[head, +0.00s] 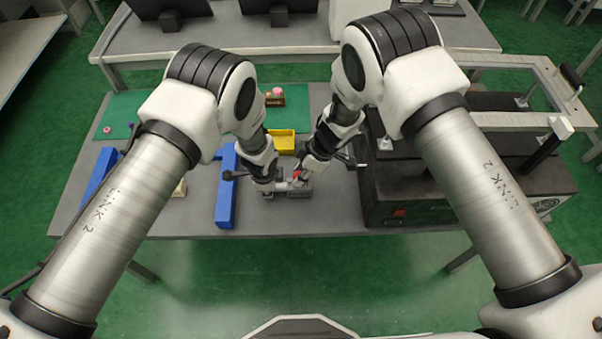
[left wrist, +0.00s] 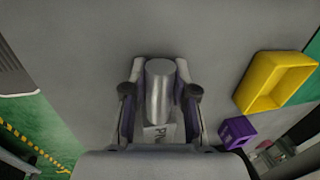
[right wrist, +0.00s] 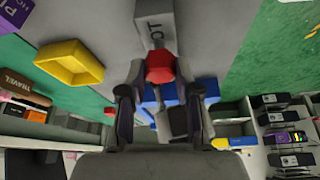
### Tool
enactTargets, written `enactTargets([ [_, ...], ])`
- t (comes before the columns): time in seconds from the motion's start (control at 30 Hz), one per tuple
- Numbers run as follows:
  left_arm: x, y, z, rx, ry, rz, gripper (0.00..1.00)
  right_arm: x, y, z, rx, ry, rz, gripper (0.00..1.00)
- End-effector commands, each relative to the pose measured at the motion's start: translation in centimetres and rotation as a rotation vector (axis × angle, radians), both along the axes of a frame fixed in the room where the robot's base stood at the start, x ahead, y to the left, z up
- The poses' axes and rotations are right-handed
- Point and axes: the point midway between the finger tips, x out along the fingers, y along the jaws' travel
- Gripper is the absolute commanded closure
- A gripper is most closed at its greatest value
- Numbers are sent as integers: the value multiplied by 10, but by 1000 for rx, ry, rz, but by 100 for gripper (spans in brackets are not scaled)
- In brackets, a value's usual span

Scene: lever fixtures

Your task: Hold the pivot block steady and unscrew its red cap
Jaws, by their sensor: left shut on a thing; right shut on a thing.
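My left gripper (head: 278,186) is shut around this cylinder, one finger on each side. The red cap (right wrist: 160,67) is at the end of the block in the right wrist view. My right gripper (head: 299,175) is shut on the cap from above at an angle. The grippers hide much of the block in the head view.
A yellow bin (head: 283,140) stands just behind the block, with a purple box (left wrist: 237,132) near it. Blue rails (head: 226,195) lie to the left. A large dark machine (head: 405,205) stands close on the right. Bare table lies in front.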

Motion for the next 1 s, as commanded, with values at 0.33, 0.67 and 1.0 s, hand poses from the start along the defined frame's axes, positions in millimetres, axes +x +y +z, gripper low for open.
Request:
enactTargets([
  [0.33,0,0,0,0,0,0,100,0,0,7,0,0,1,100],
  [0.67,0,0,0,0,0,0,100,0,0,30,0,0,1,100],
  [1.0,0,0,0,0,0,0,44,0,0,30,0,0,1,100],
])
